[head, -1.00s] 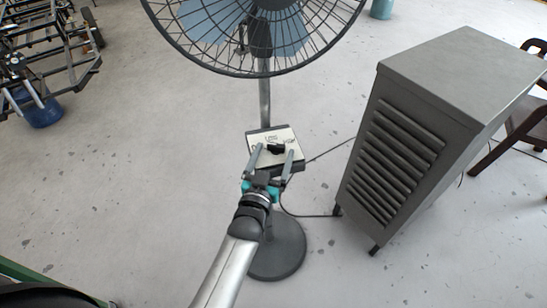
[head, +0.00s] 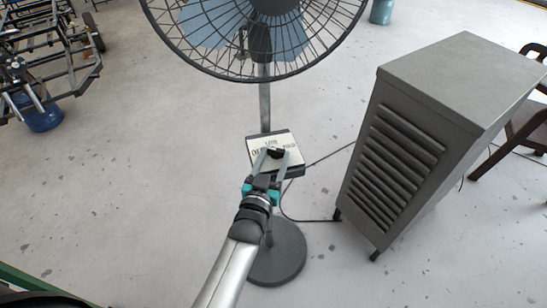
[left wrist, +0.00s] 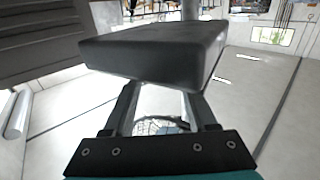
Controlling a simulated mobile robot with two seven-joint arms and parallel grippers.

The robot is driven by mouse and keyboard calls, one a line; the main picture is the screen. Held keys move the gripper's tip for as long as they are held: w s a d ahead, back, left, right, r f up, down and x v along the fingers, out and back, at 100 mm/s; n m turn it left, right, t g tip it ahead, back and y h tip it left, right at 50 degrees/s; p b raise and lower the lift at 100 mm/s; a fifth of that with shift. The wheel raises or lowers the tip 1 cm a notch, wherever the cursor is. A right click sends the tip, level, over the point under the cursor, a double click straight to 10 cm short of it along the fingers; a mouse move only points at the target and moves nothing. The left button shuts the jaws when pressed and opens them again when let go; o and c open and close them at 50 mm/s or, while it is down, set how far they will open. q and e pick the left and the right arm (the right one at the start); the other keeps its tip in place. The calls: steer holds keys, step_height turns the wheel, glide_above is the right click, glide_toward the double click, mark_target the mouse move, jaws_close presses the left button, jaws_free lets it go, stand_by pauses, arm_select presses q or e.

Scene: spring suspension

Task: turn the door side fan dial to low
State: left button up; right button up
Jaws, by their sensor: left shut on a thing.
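The standing fan (head: 258,40) has a control box (head: 287,139) on its pole, with a pale labelled face. A label that looks like LOW is at the top of the face, OFF at the left and HIGH at the right. The black dial (head: 275,153) sits at the middle of the face. My left gripper (head: 273,158) is shut on the dial, one finger on each side. In the left wrist view the dark box underside (left wrist: 150,60) covers the fingertips (left wrist: 163,88) and the dial. Where the dial points is hard to tell. My right gripper is not in view.
A grey louvred cabinet (head: 430,120) stands to the right of the fan. A cable (head: 320,158) runs from the fan toward it. The round fan base (head: 278,258) is on the floor below my arm. Open floor lies to the left.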

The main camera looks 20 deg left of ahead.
arm_select(q)
steer(key=shift+c, duration=1.1)
